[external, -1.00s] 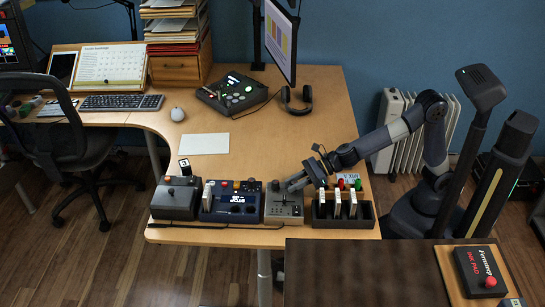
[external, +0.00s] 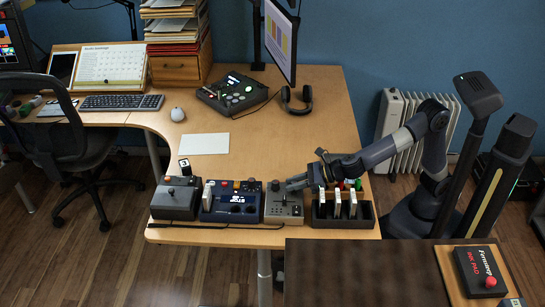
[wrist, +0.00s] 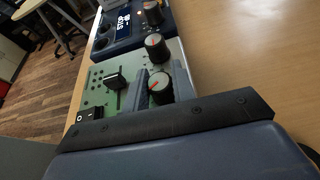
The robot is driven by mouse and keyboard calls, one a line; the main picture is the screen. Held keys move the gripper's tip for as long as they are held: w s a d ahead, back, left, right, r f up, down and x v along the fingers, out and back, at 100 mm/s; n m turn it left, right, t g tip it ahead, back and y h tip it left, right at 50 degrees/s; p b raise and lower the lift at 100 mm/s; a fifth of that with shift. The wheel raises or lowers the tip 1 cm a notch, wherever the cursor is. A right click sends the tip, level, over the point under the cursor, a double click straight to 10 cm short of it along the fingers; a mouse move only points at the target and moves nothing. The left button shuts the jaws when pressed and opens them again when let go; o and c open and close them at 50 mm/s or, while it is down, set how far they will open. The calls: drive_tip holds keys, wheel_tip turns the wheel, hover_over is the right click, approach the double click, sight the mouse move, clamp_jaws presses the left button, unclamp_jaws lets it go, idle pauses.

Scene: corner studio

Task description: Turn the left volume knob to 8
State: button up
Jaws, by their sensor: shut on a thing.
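The grey mixer panel (external: 284,209) lies near the desk's front edge, with a green-grey face (wrist: 97,92) in the wrist view. It has two dark round knobs with red pointer marks: one nearer the blue device (wrist: 155,47), one nearer my gripper (wrist: 160,90). The nearer knob sits between my two fingers, and my gripper (external: 293,184) is shut on it. The other knob is free. Seen externally, the held knob is on the panel's right side. No scale numbers are readable. A fader (wrist: 115,80) sits on the panel.
A blue device with a lit display (external: 232,203) stands close to the left of the panel. A black rack with upright cards (external: 341,222) stands close to the right, under my arm. The desk behind, around a white sheet (external: 203,144), is mostly clear.

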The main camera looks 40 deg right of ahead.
drive_tip(key=o, duration=1)
drive_tip(key=shift+s, duration=0.1)
drive_tip(key=p+v, duration=0.2)
drive_tip(key=v, duration=0.7)
drive_tip(key=shift+s+d+r, duration=0.1)
drive_tip(key=shift+d+r, duration=0.05)
drive_tip(key=shift+s+d+r, duration=0.2)
drive_tip(key=shift+s+d, duration=0.2)
drive_tip(key=shift+d, duration=0.05)
